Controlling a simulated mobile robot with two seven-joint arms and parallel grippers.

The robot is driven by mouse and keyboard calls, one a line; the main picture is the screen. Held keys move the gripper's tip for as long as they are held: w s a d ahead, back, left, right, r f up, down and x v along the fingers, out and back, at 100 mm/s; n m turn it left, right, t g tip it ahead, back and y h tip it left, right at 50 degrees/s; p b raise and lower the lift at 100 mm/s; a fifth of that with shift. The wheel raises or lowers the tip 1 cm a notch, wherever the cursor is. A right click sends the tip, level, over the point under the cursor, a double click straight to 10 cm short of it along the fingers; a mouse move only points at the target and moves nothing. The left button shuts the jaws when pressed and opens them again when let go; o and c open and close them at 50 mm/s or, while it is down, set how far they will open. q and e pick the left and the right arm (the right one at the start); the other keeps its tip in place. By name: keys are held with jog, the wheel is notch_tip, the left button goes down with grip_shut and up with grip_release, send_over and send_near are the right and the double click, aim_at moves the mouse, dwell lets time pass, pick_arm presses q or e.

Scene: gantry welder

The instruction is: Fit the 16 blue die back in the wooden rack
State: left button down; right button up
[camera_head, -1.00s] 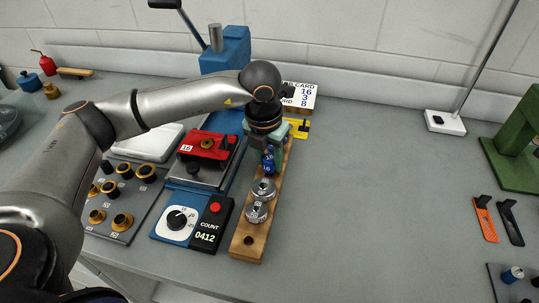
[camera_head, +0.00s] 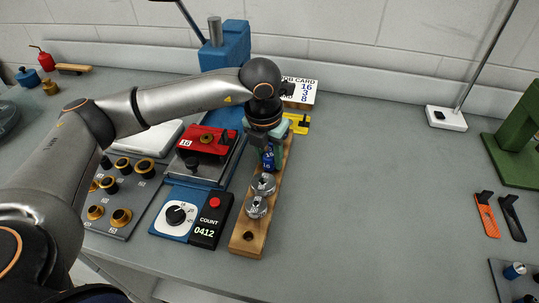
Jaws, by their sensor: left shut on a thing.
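The wooden rack (camera_head: 249,243) is a long board lying front to back near the middle of the bench. Two silver dies (camera_head: 263,185) and (camera_head: 257,207) stand in it, and an empty hole (camera_head: 248,236) shows at its near end. The blue 16 die (camera_head: 268,159) is upright over the rack, behind the silver dies. My left gripper (camera_head: 267,147) points down from above and is shut on the blue die. Whether the die's foot touches the rack or sits in a hole is hidden. My right gripper is not in view.
Left of the rack are a blue press with a red plate (camera_head: 208,141), a counter box reading 0412 (camera_head: 209,222) and a panel of black and gold dies (camera_head: 121,188). A job card (camera_head: 302,91) and yellow tool (camera_head: 299,123) lie behind. The bench to the right is largely clear.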

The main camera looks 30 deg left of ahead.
pick_arm(q)
jog(key=shift+f, duration=0.25)
jog(key=shift+c, duration=2.1)
grip_release()
